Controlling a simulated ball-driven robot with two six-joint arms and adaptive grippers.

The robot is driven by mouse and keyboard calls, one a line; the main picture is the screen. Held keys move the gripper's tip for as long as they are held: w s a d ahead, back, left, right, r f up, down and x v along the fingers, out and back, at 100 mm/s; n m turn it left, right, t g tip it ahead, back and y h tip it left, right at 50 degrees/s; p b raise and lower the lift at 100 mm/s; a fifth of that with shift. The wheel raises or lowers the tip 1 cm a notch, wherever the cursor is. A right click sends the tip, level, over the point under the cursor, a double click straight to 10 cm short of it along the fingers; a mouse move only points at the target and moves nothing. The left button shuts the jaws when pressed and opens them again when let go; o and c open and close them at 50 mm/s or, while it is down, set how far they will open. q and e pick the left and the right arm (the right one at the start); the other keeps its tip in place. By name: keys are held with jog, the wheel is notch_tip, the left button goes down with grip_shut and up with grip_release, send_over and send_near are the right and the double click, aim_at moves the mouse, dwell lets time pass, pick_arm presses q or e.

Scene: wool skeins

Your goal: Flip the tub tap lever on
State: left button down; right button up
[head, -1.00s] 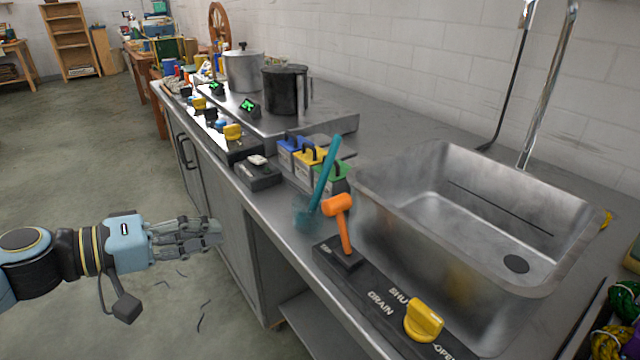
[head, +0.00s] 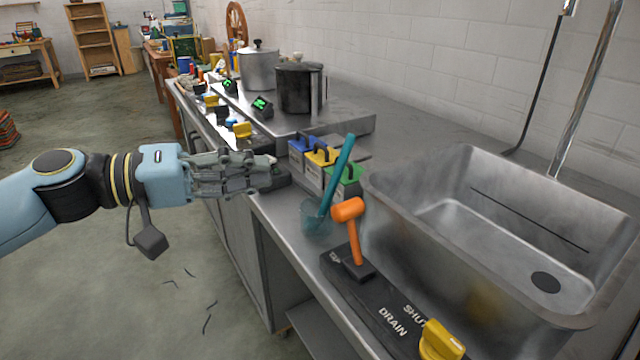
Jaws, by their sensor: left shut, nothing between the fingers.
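The tap lever (head: 353,231) has an orange head on an orange stem. It rises from a black panel (head: 385,312) at the counter's front edge, tilted slightly left at the top. The steel tub (head: 400,238) stands just behind it. A yellow drain knob (head: 441,341) sits on the same panel, beside the words DRAIN and SHUT. My left gripper (head: 272,173) is shut and empty, left of the lever and apart from it, at the counter's front edge. It partly hides the small dark box there. My right gripper is not in view.
Pots (head: 298,90) and yellow knobs (head: 242,130) are further back. A chrome spout pipe (head: 585,95) rises behind the tub.

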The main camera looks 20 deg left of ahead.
aim_at(353, 235)
pick_arm(q)
jog(key=shift+w+d+f+p, duration=0.25)
jog(key=shift+w+d+f, duration=0.15)
jog(key=shift+d, duration=1.05)
jog(key=shift+w+d+f+p, duration=0.3)
jog(key=shift+w+d, duration=0.1)
jog(key=shift+d, duration=1.05)
jog(key=shift+w+d+f+p, duration=0.3)
jog(key=shift+w+d, duration=0.1)
jog(key=shift+d, duration=1.05)
jog(key=shift+s, duration=0.1)
jog(key=shift+s+d+r+m, duration=0.15)
jog(key=shift+d+r+m, duration=0.05)
jog(key=shift+m, duration=0.2)
